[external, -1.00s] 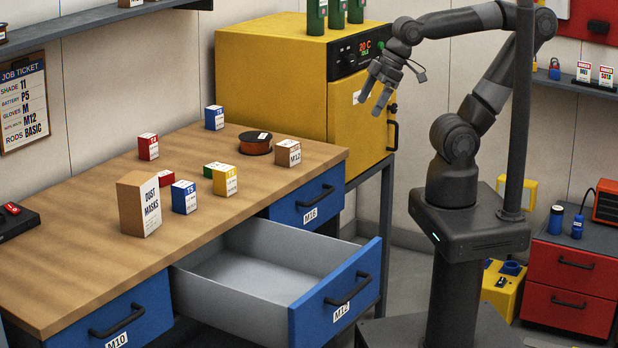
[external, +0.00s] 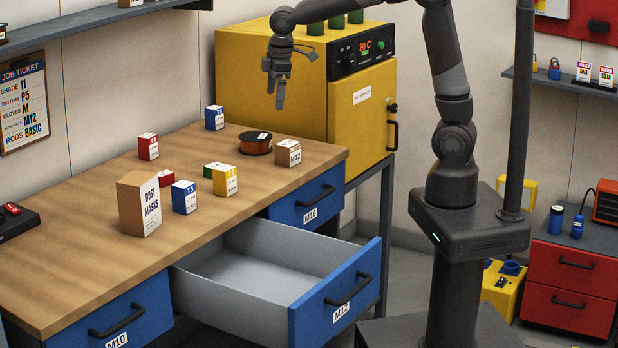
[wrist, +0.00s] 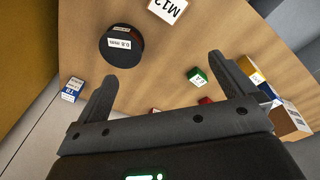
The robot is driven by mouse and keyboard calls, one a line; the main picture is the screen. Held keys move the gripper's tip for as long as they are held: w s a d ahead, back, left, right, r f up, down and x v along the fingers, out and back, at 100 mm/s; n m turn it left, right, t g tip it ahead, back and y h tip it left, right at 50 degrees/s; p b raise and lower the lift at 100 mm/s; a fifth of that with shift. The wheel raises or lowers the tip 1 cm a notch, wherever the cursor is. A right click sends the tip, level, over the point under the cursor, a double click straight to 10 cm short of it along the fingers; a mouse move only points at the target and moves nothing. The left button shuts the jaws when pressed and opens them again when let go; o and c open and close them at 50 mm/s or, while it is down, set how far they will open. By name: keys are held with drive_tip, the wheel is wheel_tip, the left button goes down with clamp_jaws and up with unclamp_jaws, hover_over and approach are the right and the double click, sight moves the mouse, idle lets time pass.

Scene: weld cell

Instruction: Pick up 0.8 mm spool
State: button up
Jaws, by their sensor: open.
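The 0.8 mm spool (external: 256,144) is a dark, flat, round spool with an orange-brown side and a white label. It lies on the wooden workbench near its back right, beside the M12 box (external: 288,152). In the wrist view the spool (wrist: 121,46) shows at upper left, its label reading 0.8 mm, ahead of the left finger. My gripper (external: 278,98) points down above the bench, higher than the spool and apart from it. In the wrist view my gripper (wrist: 158,78) is open, with nothing between its fingers.
The yellow oven (external: 290,75) stands behind the bench's right end. The open drawer (external: 255,265) sticks out below the bench front and looks empty. Several small boxes, including a blue one (external: 214,118), and the dust masks box (external: 139,204) stand around the bench top (external: 90,230).

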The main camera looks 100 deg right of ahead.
drive_tip(key=g+y, duration=0.1)
hover_over(255, 136)
wheel_tip(255, 136, down, 7)
drive_tip(key=shift+w+r, duration=0.1)
wheel_tip(255, 136, down, 5)
drive_tip(key=shift+r, duration=0.2)
drive_tip(key=shift+d+f, duration=0.2)
drive_tip(key=shift+f, duration=2.85)
drive_tip(key=shift+c, duration=0.2)
drive_tip(key=shift+r, duration=0.1)
drive_tip(key=c, duration=1.5)
